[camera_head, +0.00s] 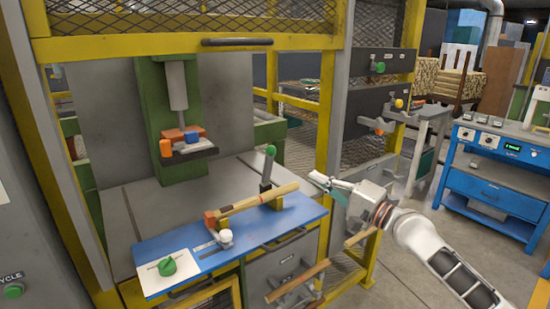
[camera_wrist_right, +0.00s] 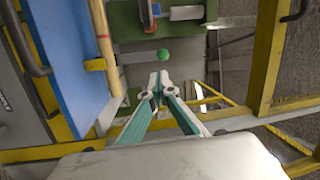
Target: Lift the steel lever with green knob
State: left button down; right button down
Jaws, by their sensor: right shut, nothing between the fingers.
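The steel lever (camera_head: 266,171) with a green knob (camera_head: 271,150) stands nearly upright at the back edge of the blue bench plate, behind the turned wooden piece. In the right wrist view the lever (camera_wrist_right: 138,58) and its green knob (camera_wrist_right: 164,56) lie just beyond my fingertips. My right gripper (camera_head: 316,178) is to the right of the lever, apart from it, with its fingers pointing left. In the right wrist view my gripper (camera_wrist_right: 159,80) has its fingertips together with nothing between them. My left gripper is out of view.
The blue plate (camera_head: 180,243) carries a wooden spindle (camera_head: 250,202), a white ball knob (camera_head: 225,236) and a green dial (camera_head: 168,266). A yellow post (camera_head: 328,150) stands close behind my right gripper. A blue cabinet (camera_head: 487,185) is at the right.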

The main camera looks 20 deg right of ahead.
jog(key=m, duration=0.1)
send_near(275, 151)
jog(key=x, duration=0.6)
jog(key=shift+w+a+f+p, duration=0.1)
jog(key=shift+a+f+p, duration=0.05)
jog(key=shift+f+p, duration=0.25)
jog(key=shift+w+a, duration=0.1)
jog(key=shift+w, duration=0.1)
jog(key=shift+w+a+r, duration=0.25)
jog(key=shift+w+r, duration=0.25)
jog(key=shift+w, duration=0.2)
jog(key=shift+s, duration=0.15)
